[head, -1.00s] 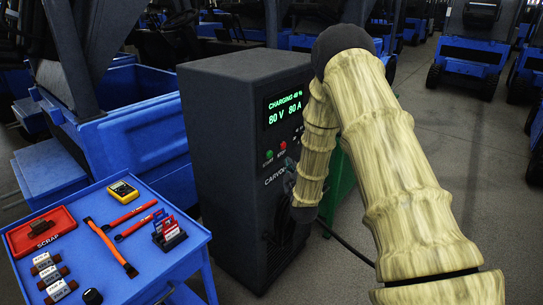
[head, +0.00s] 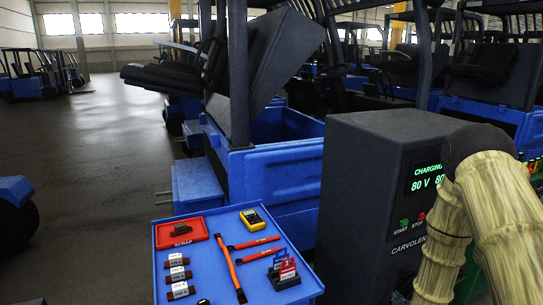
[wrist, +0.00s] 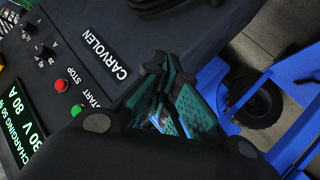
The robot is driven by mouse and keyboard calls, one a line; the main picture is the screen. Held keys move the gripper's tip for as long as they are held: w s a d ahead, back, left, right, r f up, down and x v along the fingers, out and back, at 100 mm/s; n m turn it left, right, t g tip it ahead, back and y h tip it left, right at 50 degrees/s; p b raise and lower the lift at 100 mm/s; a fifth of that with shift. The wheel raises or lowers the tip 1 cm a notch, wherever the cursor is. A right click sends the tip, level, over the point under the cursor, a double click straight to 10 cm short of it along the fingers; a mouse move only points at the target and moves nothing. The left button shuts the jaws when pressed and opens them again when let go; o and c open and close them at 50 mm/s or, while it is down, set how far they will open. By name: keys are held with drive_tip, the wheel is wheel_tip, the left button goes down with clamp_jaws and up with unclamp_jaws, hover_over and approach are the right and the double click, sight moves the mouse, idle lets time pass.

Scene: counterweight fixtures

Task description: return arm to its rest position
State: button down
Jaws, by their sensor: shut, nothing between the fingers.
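My tan, ringed arm stands at the right of the head view, bent at a dark elbow joint, with its forearm hanging down in front of the charger (head: 365,190). In the head view my gripper is hidden or out of frame. In the wrist view my gripper (wrist: 168,82) has its teal-padded fingers together, with nothing held. The charger's panel (wrist: 62,75) lies beside it at the left, with a green start button (wrist: 77,110), a red stop button (wrist: 61,85) and a lit green display. I cannot tell the gap between fingers and charger.
A blue cart (head: 213,288) stands left of the charger. It carries a red scrap tray (head: 192,226), a yellow multimeter (head: 252,219), red-handled tools, labelled fuses and a small rack. Blue forklifts stand behind. Open floor (head: 90,150) lies at the left.

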drive_tip(key=s+a+f+m+g+y, duration=0.15)
drive_tip(key=s+a+f+g, duration=0.25)
drive_tip(key=s+a+f, duration=0.45)
drive_tip(key=s+a+f+m+g, duration=0.1)
drive_tip(key=s+a+f+g, duration=0.2)
drive_tip(key=s, duration=0.8)
drive_tip(key=s+a+f+g+y, duration=0.1)
drive_tip(key=s+a+f+g, duration=0.1)
drive_tip(key=s, duration=0.9)
drive_tip(key=s+a+f+m+g+y, duration=0.1)
drive_tip(key=s+a+f+g, duration=0.2)
drive_tip(key=s, duration=0.8)
drive_tip(key=shift+s+a+f+m+g, duration=0.2)
drive_tip(key=shift+a+f+m+g, duration=0.2)
drive_tip(key=shift+a, duration=0.65)
